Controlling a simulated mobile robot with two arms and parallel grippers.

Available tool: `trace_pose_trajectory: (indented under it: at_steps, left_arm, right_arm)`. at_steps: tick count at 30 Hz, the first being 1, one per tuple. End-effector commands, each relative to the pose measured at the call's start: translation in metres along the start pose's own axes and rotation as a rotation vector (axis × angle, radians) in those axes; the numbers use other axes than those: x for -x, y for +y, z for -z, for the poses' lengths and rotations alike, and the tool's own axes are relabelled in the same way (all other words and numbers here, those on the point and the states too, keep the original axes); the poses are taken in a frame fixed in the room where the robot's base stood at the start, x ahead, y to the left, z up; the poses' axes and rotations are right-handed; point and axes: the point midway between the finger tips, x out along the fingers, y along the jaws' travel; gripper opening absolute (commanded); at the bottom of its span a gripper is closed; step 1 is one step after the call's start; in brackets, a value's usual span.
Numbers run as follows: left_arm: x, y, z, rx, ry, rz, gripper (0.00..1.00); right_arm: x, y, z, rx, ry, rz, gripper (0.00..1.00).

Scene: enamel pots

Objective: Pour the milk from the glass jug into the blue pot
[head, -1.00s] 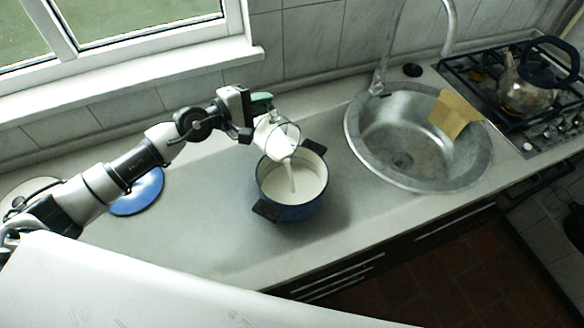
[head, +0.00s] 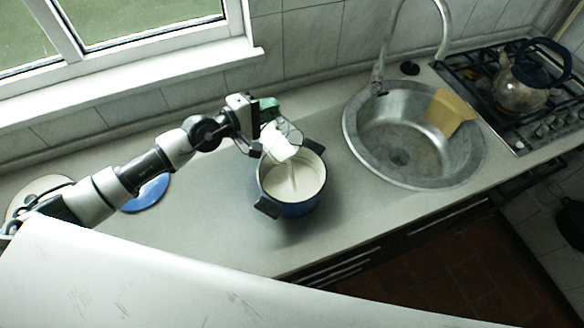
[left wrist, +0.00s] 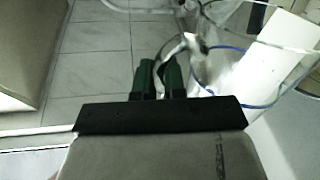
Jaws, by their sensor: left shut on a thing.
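The glass jug (head: 283,141) is held tipped over the blue pot (head: 291,208), with white milk inside it. A thin stream of milk falls from its mouth into the pot, where a pool of milk (head: 305,182) shows. The pot stands upright on the counter, its dark handles at the front left and back right. My left gripper (head: 266,112) is shut on the jug from the left, above the pot's back left rim. In the left wrist view its green fingers (left wrist: 158,76) close together; the jug is hard to make out there. My right gripper is not in view.
A round steel sink (head: 352,140) with a yellow cloth (head: 448,112) lies to the right. A kettle (head: 520,88) stands on the gas hob beyond it. A blue lid (head: 148,194) lies on the counter behind my left arm. The counter in front of that arm is clear.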

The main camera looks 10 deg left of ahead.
Motion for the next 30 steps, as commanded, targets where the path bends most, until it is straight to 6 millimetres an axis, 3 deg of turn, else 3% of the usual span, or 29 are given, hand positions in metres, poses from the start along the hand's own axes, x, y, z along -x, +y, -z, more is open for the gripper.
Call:
trace_pose_trajectory:
  at_steps: [19, 30]
  left_arm:
    - [0.001, 0.007, -0.015, -0.098, 0.018, -0.006, 0.0]
    - [-0.003, -0.015, 0.026, 0.121, -0.021, -0.008, 0.0]
  right_arm:
    - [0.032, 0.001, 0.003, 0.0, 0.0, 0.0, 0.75]
    - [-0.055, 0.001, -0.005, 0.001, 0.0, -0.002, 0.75]
